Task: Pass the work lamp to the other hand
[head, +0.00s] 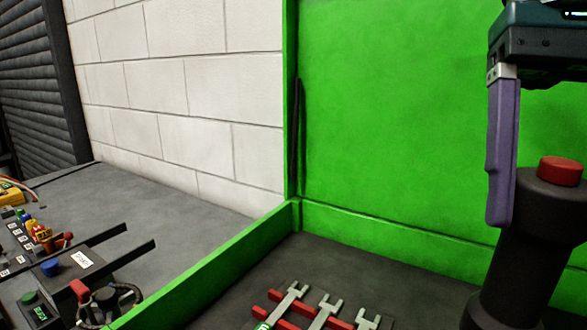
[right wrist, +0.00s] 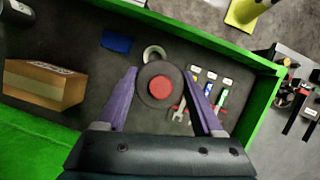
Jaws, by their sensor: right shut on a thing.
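The work lamp (head: 528,245) is a dark, thick cylinder with a red cap, upright at the right of the head view. My right gripper (head: 540,205) comes down over it from above, with one purple finger along its left side. In the right wrist view the two purple fingers of my right gripper (right wrist: 160,76) are shut on the lamp (right wrist: 145,97), whose red cap faces the camera. The lamp's lower end is cut off in the head view, so I cannot tell whether it touches the surface. My left gripper is not in view.
A green-walled bay (head: 235,262) surrounds the dark floor, with wrenches (head: 322,312) on a red rack. The right wrist view shows a cardboard box (right wrist: 45,84), a blue block (right wrist: 116,41) and a grey ring (right wrist: 154,54). A grey bench (head: 150,215) with controls lies left of the wall.

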